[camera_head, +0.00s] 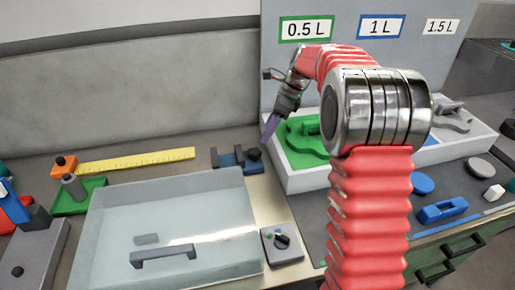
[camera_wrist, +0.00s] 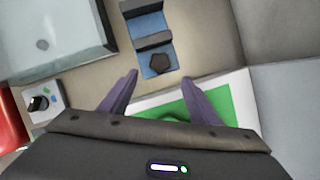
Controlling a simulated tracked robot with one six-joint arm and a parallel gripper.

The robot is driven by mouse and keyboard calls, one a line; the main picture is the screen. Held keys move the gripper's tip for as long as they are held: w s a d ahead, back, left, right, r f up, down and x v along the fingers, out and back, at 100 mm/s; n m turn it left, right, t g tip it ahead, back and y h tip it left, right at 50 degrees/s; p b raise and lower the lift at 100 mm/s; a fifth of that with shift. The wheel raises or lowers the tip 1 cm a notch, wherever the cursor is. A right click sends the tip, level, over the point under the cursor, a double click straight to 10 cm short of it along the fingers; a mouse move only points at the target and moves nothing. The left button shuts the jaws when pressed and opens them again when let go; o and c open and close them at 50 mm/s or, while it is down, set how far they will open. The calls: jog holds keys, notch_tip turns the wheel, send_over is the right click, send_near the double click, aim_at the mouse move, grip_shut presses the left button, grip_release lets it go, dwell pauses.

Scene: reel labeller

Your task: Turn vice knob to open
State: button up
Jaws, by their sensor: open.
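The vice (camera_head: 228,158) is a small blue and dark grey block on the bench, behind the clear box. Its dark faceted knob (camera_head: 254,154) is at its right end. In the wrist view the vice (camera_wrist: 152,38) runs down from the top edge, with the knob (camera_wrist: 160,63) at its lower end. My gripper (camera_head: 267,138) has purple fingers and is above and just right of the knob in the head view. In the wrist view my gripper (camera_wrist: 160,77) is open, with its fingertips apart on either side below the knob. Nothing is between the fingers.
A clear box (camera_head: 185,225) with a dark handle fills the front left. A white tray (camera_head: 295,182) with green, blue and grey sections is on the right, close to my gripper. A yellow ruler (camera_head: 140,160) lies left of the vice. A small switch box (camera_head: 281,245) stands in front.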

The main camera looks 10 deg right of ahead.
aim_at(255, 151)
jog(key=x, duration=1)
jog(key=shift+d, duration=0.1)
jog(key=shift+c, duration=0.4)
jog(key=c, duration=1)
